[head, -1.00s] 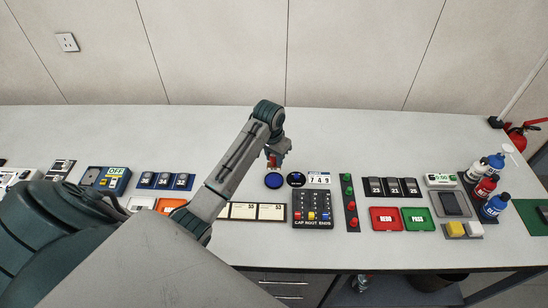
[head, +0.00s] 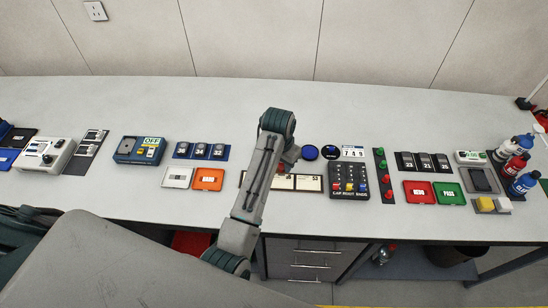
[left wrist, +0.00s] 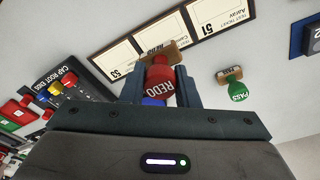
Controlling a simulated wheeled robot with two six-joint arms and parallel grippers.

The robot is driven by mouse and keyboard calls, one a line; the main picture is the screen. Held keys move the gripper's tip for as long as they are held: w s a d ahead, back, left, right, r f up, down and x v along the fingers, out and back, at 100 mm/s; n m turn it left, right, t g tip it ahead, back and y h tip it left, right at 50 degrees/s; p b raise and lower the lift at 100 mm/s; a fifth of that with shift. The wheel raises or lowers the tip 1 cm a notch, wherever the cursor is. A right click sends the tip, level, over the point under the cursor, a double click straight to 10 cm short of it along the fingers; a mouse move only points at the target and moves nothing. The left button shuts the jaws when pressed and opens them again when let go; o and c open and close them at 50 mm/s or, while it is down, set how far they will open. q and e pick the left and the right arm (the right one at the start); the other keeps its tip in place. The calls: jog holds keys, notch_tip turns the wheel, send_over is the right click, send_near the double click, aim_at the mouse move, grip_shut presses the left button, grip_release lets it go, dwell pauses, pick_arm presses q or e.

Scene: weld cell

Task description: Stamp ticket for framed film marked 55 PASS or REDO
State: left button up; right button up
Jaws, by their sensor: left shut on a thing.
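My left gripper (left wrist: 160,88) is shut on a red stamp (left wrist: 159,80) marked REDO, with a brown block at its far end. In the head view the arm covers most of the gripper (head: 288,158). A row of cream tickets (left wrist: 215,25) lies on the table; one end ticket reads 51 and the other (left wrist: 113,62) reads 53. The stamp's block overlaps the edge of the middle ticket (left wrist: 165,25) in the wrist view and hides its number; contact cannot be told. A green PASS stamp (left wrist: 232,92) stands apart beside the tickets. My right gripper is not in view.
A blue round pad (head: 310,153) and a switch panel (head: 348,181) lie right of the gripper. A red REDO tray (head: 419,192) and green PASS tray (head: 449,194) lie further right, before bottles (head: 521,184). The table's back strip is clear.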

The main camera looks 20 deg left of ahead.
aim_at(281, 171)
pick_arm(q)
jog(key=shift+f, duration=2.6)
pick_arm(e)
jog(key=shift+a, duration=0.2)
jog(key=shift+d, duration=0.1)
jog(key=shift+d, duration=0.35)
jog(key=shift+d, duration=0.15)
pick_arm(q)
jog(key=shift+f, duration=0.25)
